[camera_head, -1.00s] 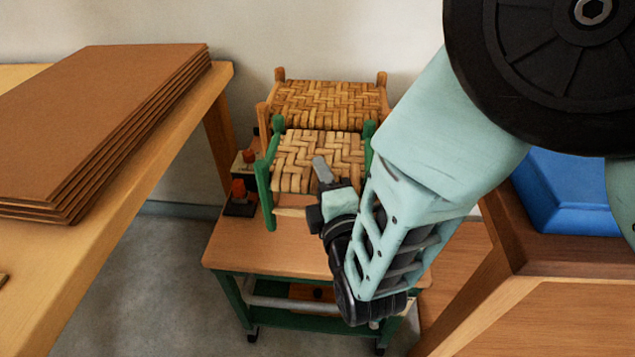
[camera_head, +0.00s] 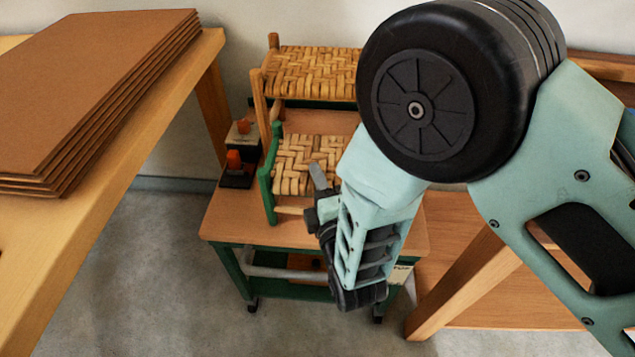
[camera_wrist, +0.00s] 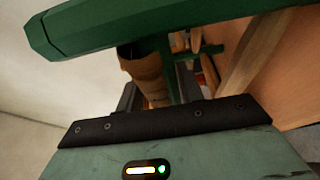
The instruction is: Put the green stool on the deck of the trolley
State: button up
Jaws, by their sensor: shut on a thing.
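The green stool (camera_head: 268,185) has green posts and a pale woven seat, and is over the wooden top deck of the trolley (camera_head: 225,218). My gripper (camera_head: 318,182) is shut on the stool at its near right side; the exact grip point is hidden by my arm. My arm also covers the stool's right part. I cannot tell whether its legs touch the deck. In the wrist view a green bar of the stool (camera_wrist: 110,28) crosses close in front of the gripper. The trolley has a green frame and dark casters.
A natural wood stool with woven seat (camera_head: 312,72) stands behind the green one. Two small boxes with orange tops (camera_head: 236,172) sit at the deck's left. A bench with stacked brown boards (camera_head: 90,90) is at left; a wooden table (camera_head: 470,265) is at right.

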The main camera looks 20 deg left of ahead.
jog(key=o, duration=1.3)
jog(key=shift+f, duration=0.1)
jog(key=shift+r, duration=0.25)
jog(key=v, duration=1.2)
jog(key=shift+f, duration=0.1)
